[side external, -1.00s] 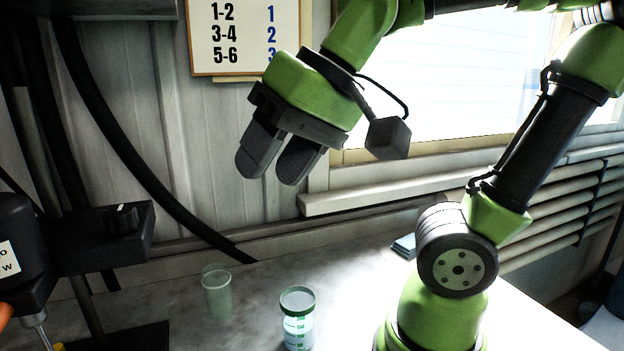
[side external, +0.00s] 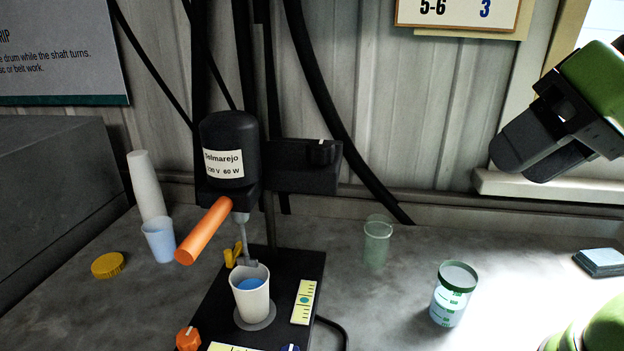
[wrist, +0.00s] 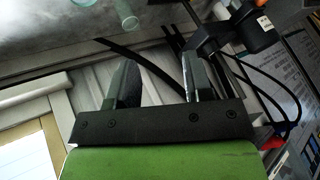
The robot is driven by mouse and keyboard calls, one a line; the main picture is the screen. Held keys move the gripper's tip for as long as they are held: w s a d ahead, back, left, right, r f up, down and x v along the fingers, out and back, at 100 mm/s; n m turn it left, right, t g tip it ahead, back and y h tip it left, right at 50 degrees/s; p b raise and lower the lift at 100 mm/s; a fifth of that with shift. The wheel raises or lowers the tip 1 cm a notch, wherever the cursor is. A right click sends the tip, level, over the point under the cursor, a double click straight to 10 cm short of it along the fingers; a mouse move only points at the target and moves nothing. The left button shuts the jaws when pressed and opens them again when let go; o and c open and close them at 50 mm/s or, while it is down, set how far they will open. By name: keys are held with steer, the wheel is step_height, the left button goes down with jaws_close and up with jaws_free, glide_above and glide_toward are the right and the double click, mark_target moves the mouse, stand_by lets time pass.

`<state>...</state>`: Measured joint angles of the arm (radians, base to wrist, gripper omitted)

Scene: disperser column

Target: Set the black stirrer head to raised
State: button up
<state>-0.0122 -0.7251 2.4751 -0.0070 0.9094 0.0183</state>
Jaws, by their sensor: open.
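The black stirrer head (side external: 228,135), with a white label, hangs on its stand in the side view. Its metal shaft (side external: 242,235) points down to a white cup (side external: 247,302) holding something blue; the shaft's lower end is at the cup's far rim. An orange handle (side external: 204,231) sticks out from the head toward the camera. The head also shows upside down in the wrist view (wrist: 252,35). My gripper (side external: 520,162) is open and empty, well to the right of the head, above the bench. The wrist view shows its two fingers apart (wrist: 158,80).
Stacked white cups (side external: 147,186), a bluish cup (side external: 159,240) and a yellow lid (side external: 108,265) are at left. Dark cables hang behind. Bench between beaker and base is mostly clear.

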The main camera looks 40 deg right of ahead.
steer(key=w+a+r+g, duration=0.2)
steer(key=w+a+r, duration=0.25)
steer(key=w, duration=0.25)
steer(key=m+g, duration=0.4)
steer(key=m, duration=0.1)
glide_above(201, 228)
steer(key=s+d, duration=0.1)
steer(key=x, duration=0.8)
steer(key=d+x, duration=0.1)
steer(key=x, duration=0.2)
steer(key=shift+s+f, duration=0.1)
steer(key=shift+f, duration=0.3)
steer(key=shift+c, duration=0.4)
jaws_close()
